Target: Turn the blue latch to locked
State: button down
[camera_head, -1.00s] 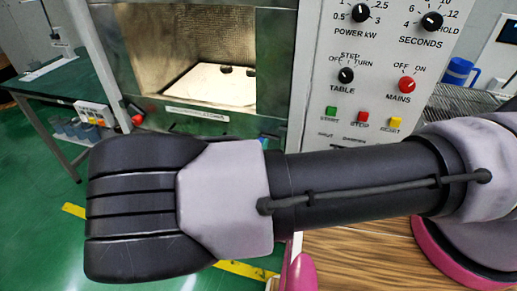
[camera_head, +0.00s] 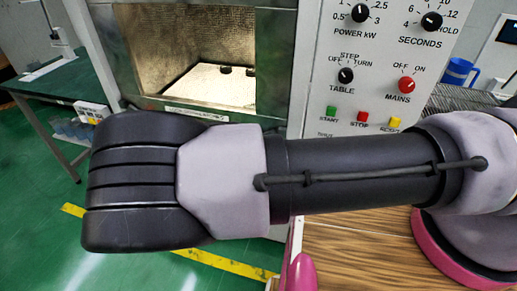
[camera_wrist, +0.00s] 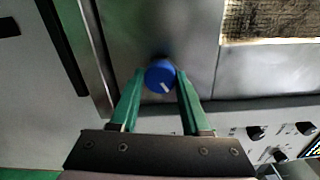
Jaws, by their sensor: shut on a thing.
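The blue latch (camera_wrist: 158,73) is a round blue knob with a white pointer line in the wrist view, on the grey metal front of the microwave generator (camera_wrist: 187,55). The pointer line slants toward the lower right of that view. My gripper (camera_wrist: 160,78) has its two green fingers on either side of the knob, shut on it. In the head view my arm covers the latch and my gripper, so neither shows there.
In the head view the lit chamber (camera_head: 210,75) stands open-fronted behind my arm. The control panel (camera_head: 385,50) has black knobs, a red mains knob (camera_head: 407,85) and coloured buttons. A wooden top (camera_head: 360,245) lies below right, and a green bench (camera_head: 60,80) stands left.

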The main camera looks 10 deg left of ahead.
dwell(0.5)
jog(key=shift+c, duration=1.8)
grip_release()
jog(key=shift+s, duration=0.1)
jog(key=s, duration=1)
jog(key=shift+s+a, duration=0.35)
jog(key=shift+a, duration=0.1)
